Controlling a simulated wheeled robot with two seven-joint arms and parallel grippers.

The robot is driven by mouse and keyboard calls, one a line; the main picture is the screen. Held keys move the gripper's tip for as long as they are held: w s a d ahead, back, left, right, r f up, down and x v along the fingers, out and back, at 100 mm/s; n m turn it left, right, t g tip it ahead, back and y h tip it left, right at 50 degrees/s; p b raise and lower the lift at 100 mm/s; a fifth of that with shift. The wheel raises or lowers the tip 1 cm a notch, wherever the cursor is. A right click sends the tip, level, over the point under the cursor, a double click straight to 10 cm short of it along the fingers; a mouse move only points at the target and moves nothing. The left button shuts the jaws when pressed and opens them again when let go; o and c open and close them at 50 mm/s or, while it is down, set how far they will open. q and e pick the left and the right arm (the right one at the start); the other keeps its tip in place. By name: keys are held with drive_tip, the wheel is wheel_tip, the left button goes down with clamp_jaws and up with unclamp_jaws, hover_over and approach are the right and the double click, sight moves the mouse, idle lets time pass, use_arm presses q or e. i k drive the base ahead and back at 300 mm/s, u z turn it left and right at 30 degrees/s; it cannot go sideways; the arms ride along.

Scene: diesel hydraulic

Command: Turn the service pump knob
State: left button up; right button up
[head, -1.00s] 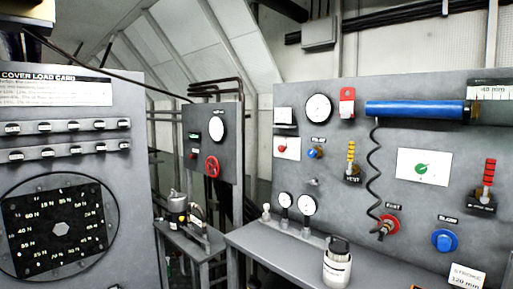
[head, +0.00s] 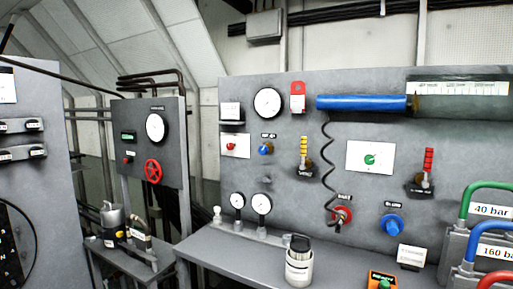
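No knob's label reads clearly as service pump, so I cannot tell which one it is. On the grey panel, a green knob (head: 370,160) sits on a white plate. A red knob (head: 231,146) sits on another white plate at the left, with a small blue knob (head: 265,150) beside it. Lower down are a red round fitting (head: 342,215) with a coiled black hose and a larger blue knob (head: 392,225). A red handwheel (head: 153,172) is on the separate panel at the left. Neither gripper is in view.
A grey bench (head: 240,262) runs below the panel. On it stand a white canister (head: 299,266), two small gauges and an orange box with a green button (head: 383,282). Hose-topped blocks (head: 487,240) are at the right. A side table (head: 125,256) holds a metal can.

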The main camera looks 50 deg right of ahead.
sight(230, 146)
drive_tip(key=z, duration=1.9)
